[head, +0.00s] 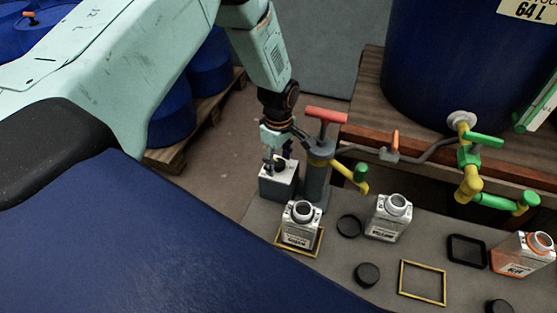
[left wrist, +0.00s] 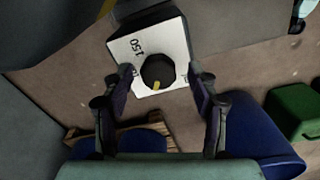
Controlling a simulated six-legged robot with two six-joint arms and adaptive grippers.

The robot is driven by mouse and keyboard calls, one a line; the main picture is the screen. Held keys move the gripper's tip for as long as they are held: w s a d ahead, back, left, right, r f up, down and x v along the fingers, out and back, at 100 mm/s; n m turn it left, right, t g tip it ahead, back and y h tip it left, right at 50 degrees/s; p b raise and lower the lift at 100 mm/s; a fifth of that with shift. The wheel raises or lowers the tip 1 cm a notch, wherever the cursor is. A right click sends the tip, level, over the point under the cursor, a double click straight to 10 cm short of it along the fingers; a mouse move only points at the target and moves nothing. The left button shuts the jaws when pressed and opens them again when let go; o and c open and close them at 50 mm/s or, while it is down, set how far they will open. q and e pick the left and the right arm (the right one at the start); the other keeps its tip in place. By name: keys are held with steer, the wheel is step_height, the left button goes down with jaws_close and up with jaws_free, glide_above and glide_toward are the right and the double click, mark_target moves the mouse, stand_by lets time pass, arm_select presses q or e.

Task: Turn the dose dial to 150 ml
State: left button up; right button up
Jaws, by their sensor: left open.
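The dose dial is a dark round knob (left wrist: 158,71) on the white face of a grey box (head: 278,184). In the left wrist view, the knob's yellow mark points towards the bottom of the picture. The number 150 (left wrist: 138,44) reads upside down at the upper left of the face, away from the mark. Other markings are partly hidden by the left finger. My left gripper (left wrist: 161,80) is open, its two fingers on either side of the knob with gaps visible. In the head view, my left gripper (head: 275,143) reaches down over the box. My right gripper is not in view.
A grey pump (head: 317,177) with a red handle (head: 326,115) stands close right of the box. White bottles (head: 301,226), black caps (head: 367,274) and an empty yellow frame (head: 423,282) are on the grey bench. A blue vat (head: 450,70) stands behind.

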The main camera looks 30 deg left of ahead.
arm_select(q)
steer(key=shift+w+d+f, duration=0.1)
steer(key=shift+c, duration=0.3)
steer(key=c, duration=1.1)
